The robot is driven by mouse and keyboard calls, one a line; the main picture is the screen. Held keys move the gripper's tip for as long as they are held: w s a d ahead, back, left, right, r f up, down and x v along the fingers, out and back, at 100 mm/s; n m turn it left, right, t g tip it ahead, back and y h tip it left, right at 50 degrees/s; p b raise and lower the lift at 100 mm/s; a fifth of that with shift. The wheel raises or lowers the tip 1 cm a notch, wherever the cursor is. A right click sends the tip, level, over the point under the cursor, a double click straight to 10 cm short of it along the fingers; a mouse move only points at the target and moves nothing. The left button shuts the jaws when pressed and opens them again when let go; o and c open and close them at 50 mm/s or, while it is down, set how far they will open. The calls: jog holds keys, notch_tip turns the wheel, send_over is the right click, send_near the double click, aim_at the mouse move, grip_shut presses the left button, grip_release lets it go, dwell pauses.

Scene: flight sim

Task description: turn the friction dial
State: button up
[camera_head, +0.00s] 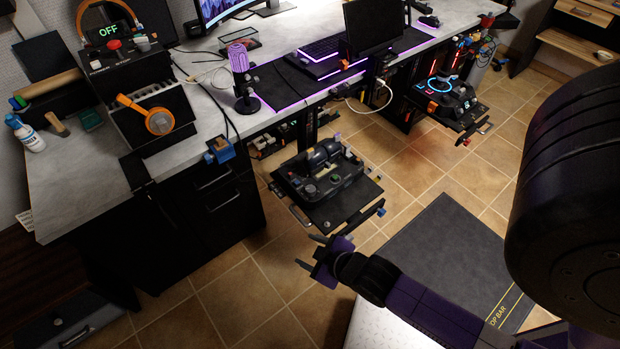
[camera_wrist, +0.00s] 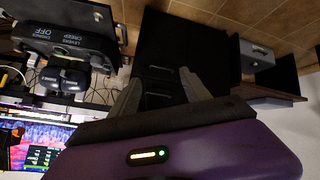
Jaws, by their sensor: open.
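I cannot make out for sure which part is the friction dial. A black throttle-like unit (camera_head: 322,172) with dark rounded grips and small knobs sits on a pull-out tray below the desk edge. A black box (camera_head: 152,117) on the left of the desk carries an orange round piece with an arm (camera_head: 159,120). My gripper (camera_head: 310,251) is open and empty, in front of and below the throttle-like unit, apart from it. In the wrist view, its two grey fingers (camera_wrist: 160,92) are spread, with a dark cabinet beyond.
A black panel (camera_wrist: 72,38) with white lettering, including OFF, is at upper left in the wrist view. The desk (camera_head: 205,118) holds a microphone (camera_head: 241,78), keyboard (camera_head: 322,47) and monitor. A lit joystick unit (camera_head: 443,88) is on the right. Tiled floor and a dark mat (camera_head: 430,255) lie below.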

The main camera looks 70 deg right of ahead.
jog(key=w+d+f+m+g, duration=0.1)
jog(key=w+d+f+g, duration=0.3)
jog(key=d, duration=0.5)
jog(key=m+g+y, duration=0.2)
jog(key=m+g, duration=0.1)
jog(key=g, duration=0.1)
send_near(311, 188)
jog(key=f, duration=0.3)
jog(key=a+f, duration=0.1)
jog(key=f, duration=0.1)
jog(key=shift+s+a+f, duration=0.1)
jog(key=shift+s+f, duration=0.1)
jog(key=shift+s, duration=0.1)
jog(key=shift+y, duration=0.9)
jog(key=d+r, duration=0.1)
jog(key=w+d+r, duration=0.1)
jog(key=r, duration=0.1)
jog(key=shift+d+r, duration=0.25)
jog(key=shift+d, duration=0.05)
jog(key=shift+w+d+r+g, duration=0.1)
jog(key=shift+d+r+g, duration=0.05)
jog(key=shift+r+g, duration=0.2)
notch_tip(311, 188, down, 8)
jog(key=shift+r+b, duration=0.2)
jog(key=shift+b, duration=0.35)
grip_shut()
